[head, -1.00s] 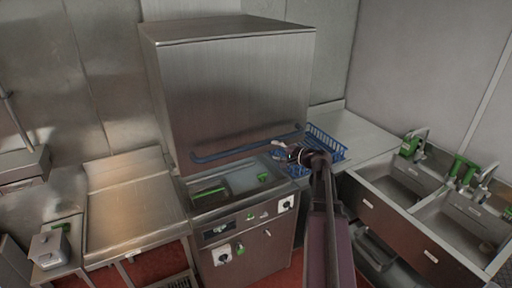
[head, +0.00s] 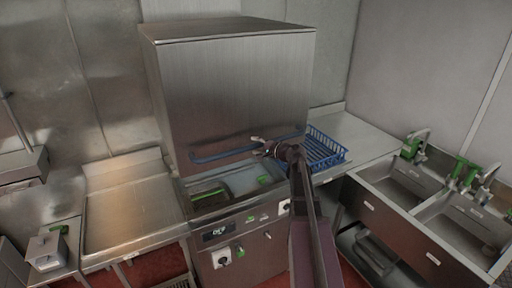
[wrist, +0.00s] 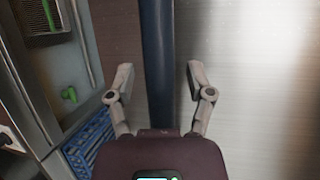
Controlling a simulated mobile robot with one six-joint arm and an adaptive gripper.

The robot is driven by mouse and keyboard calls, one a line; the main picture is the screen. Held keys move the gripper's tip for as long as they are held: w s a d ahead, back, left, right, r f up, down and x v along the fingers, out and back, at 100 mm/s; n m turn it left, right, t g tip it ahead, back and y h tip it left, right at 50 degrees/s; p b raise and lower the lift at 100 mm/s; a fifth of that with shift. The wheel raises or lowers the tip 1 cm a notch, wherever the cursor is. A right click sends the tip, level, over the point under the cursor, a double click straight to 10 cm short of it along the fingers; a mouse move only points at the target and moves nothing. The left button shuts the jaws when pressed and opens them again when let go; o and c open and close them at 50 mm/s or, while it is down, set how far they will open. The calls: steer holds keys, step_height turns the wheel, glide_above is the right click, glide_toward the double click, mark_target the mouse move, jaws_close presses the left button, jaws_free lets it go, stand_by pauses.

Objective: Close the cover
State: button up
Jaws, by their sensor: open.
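The cover (head: 235,90) is a large steel box hood, raised above the machine's open basin (head: 235,182). A blue bar handle (head: 215,156) runs along its lower front. My gripper (head: 259,143) is at the right half of this handle. In the wrist view my gripper (wrist: 160,72) is open, one finger on each side of the blue handle (wrist: 157,50). The handle runs between the fingertips and continues down behind the palm. I cannot tell whether the fingers touch it. The cover's steel face (wrist: 250,80) fills the right of the wrist view.
A blue rack (head: 324,150) stands on the counter right of the machine. Sinks with green-handled taps (head: 412,148) are further right. A steel drainboard (head: 130,210) is at left. The control panel (head: 240,232) is below the basin.

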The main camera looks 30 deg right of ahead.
jaws_close()
step_height(320, 180, down, 29)
steer(key=b, duration=2.9)
steer(key=shift+s+f, duration=0.1)
steer(key=shift+s, duration=0.1)
jaws_free()
steer(key=shift+w+f, duration=0.15)
